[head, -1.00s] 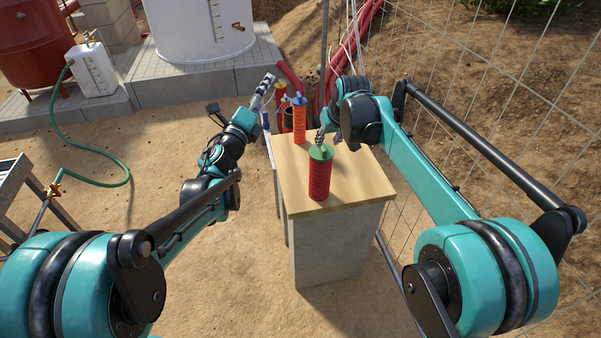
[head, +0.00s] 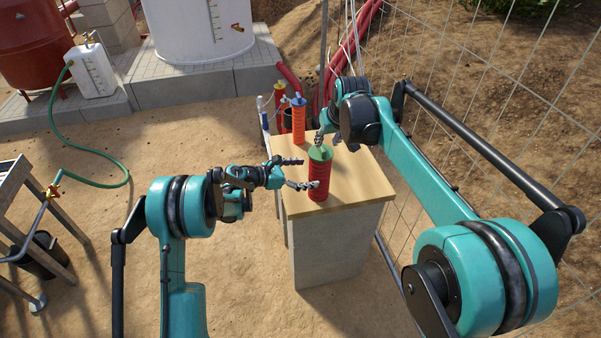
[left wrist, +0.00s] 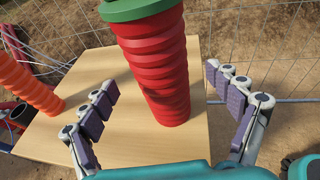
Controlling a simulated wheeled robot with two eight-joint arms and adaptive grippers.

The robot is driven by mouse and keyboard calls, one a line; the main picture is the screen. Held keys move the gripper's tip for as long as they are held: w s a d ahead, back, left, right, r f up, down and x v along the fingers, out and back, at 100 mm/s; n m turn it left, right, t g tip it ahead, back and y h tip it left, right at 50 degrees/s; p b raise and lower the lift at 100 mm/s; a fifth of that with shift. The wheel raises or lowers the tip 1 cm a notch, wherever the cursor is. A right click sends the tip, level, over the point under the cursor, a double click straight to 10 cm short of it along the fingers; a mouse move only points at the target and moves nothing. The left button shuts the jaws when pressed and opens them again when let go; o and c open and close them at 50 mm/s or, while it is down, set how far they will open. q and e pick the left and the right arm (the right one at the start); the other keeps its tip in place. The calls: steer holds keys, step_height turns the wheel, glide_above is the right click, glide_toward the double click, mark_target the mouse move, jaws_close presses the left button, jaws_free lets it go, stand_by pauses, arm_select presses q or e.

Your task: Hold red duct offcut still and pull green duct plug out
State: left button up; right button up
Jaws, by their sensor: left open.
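The ribbed red duct offcut (head: 319,182) stands upright on the wooden table top, with the green duct plug (head: 320,153) in its top end. The offcut fills the middle of the left wrist view (left wrist: 158,70), with the plug (left wrist: 138,8) cut off by the top edge. My left gripper (head: 307,173) is open beside the offcut. Its fingers (left wrist: 165,112) lie to the left and right of the offcut with gaps in the wrist view. My right gripper (head: 328,139) is at the plug from above and behind. Its fingers are too small to tell whether they grip it.
An orange duct piece with a blue top (head: 299,124) stands at the table's back left. The table top (head: 362,183) is clear at right. A wire fence (head: 480,90) runs along the right. A white tank (head: 200,28) and a red tank (head: 32,45) stand behind at left.

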mark_target(323, 146)
arm_select(q)
steer(key=x, duration=0.5)
steer(key=shift+w+d, duration=0.1)
steer(key=shift+d, duration=0.05)
steer(key=c, duration=2)
steer(key=shift+o, duration=0.2)
arm_select(e)
steer(key=shift+o, duration=0.9)
steer(key=shift+g, duration=0.9)
steer(key=shift+w+a+f, duration=0.2)
steer(key=shift+w+f, duration=0.65)
steer(key=shift+f, duration=0.15)
steer(key=shift+w+a+f, duration=0.25)
steer(key=shift+w+f, duration=0.55)
steer(key=shift+f, duration=0.15)
steer(key=shift+w+a+f, duration=0.2)
steer(key=shift+w+f, duration=0.65)
steer(key=shift+f, duration=0.15)
